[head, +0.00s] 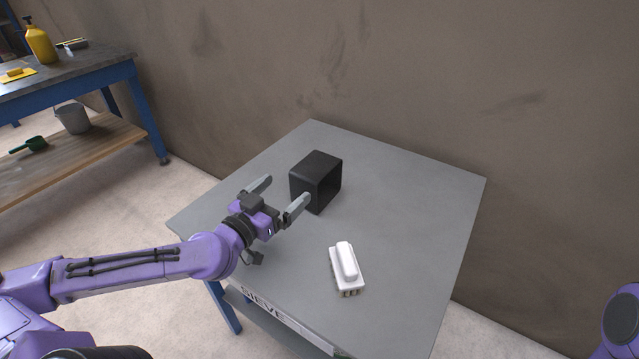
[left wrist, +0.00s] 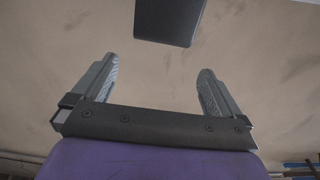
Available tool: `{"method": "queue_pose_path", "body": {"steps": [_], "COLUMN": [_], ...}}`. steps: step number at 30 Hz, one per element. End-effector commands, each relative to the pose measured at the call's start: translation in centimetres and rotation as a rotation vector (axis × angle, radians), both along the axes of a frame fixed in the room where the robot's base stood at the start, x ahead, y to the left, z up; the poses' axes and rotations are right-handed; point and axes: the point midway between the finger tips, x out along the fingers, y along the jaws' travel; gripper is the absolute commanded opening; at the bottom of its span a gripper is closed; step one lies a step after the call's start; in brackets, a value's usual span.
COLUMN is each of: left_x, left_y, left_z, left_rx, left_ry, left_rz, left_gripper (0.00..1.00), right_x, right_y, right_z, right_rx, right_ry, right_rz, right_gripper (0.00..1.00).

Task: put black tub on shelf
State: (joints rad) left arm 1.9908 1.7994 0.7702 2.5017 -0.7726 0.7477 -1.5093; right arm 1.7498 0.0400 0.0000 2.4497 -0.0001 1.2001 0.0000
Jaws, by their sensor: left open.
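The black tub (head: 316,180) is a dark box standing on the grey table, towards its back left. My left gripper (head: 279,197) is open and empty, in front and to the left of the tub, with one fingertip close to the tub's near side in the head view. In the left wrist view the tub (left wrist: 170,20) shows at the top, beyond the open fingers (left wrist: 160,82), and nothing is between them. I cannot tell whether a finger touches the tub. My right gripper is not in view; only part of my right arm shows at the right edge.
A white brush-like object (head: 345,268) lies on the grey table (head: 420,200), near its front. The table bears a "SIEVE" label. A wall stands behind it. A blue workbench (head: 90,72) at the far left holds a yellow bottle (head: 40,42), with a bucket (head: 73,118) and green scoop (head: 33,144) on its lower shelf.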

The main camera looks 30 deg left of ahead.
Motion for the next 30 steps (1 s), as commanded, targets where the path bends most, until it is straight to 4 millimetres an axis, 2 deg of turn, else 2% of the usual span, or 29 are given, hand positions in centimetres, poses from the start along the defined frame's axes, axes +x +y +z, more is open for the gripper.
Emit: {"method": "queue_pose_path", "body": {"steps": [1, 5, 12, 17, 24, 30], "left_x": [0.0, 0.5, 4.3, 6.1, 10.0, 10.4], "left_y": [0.1, 0.0, -0.4, -0.7, -1.4, -1.4], "left_z": [-1.0, -1.5, -1.4, -1.4, -1.4, -1.2], "left_rx": [0.000, 0.001, 0.004, 0.002, 0.000, -0.002], "left_ry": [0.000, 0.000, 0.000, 0.001, 0.001, 0.000], "left_rz": [0.001, 0.000, 0.002, 0.003, 0.000, 0.000], "left_gripper": [1.00, 1.00, 1.00, 1.00, 1.00, 1.00], "right_x": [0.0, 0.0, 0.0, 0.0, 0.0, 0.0], "right_y": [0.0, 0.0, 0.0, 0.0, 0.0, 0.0], "right_z": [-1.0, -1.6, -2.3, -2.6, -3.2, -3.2], "right_rx": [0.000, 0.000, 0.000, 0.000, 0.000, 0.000], "right_ry": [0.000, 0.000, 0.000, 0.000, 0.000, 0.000], "right_rz": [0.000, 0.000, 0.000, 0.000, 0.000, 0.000], "right_gripper": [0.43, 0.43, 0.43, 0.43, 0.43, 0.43]}}
